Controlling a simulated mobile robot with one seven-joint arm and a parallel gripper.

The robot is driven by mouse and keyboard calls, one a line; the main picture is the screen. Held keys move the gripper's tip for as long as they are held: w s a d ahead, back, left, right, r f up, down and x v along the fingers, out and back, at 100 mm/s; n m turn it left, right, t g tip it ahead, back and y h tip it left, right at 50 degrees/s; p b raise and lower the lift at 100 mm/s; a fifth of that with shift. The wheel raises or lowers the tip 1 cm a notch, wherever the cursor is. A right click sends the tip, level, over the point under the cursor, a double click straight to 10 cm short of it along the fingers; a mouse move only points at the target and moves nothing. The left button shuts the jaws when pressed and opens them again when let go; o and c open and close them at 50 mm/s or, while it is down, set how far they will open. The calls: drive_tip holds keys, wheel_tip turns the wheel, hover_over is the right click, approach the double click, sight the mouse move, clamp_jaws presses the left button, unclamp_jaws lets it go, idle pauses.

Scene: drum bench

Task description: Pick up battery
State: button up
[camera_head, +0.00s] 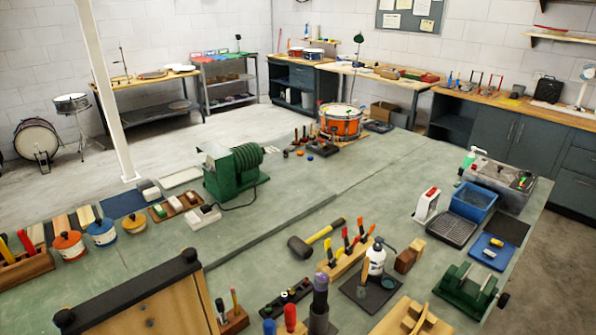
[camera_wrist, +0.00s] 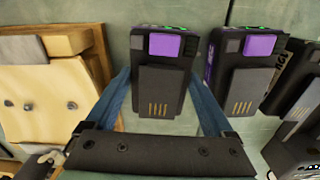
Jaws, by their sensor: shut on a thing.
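In the wrist view, a black battery (camera_wrist: 160,88) with a purple latch sits between the two blue fingers of my gripper (camera_wrist: 161,72). The fingers lie along its left and right sides, and my gripper is shut on it. A dark bar of my gripper covers the near part of the view. I cannot tell whether the battery is touching the surface below. A second similar black battery (camera_wrist: 242,85) with a purple latch stands just right of the right finger. I cannot make out my gripper or these batteries in the head view.
More black units (camera_wrist: 291,85) crowd the right side of the wrist view. A pale wooden piece with dark screws (camera_wrist: 45,95) stands close left. In the head view, the green bench (camera_head: 330,205) holds a mallet (camera_head: 302,246), clamps and trays, with clear bench between.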

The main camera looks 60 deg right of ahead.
clamp_jaws()
drive_tip(key=shift+r, duration=0.2)
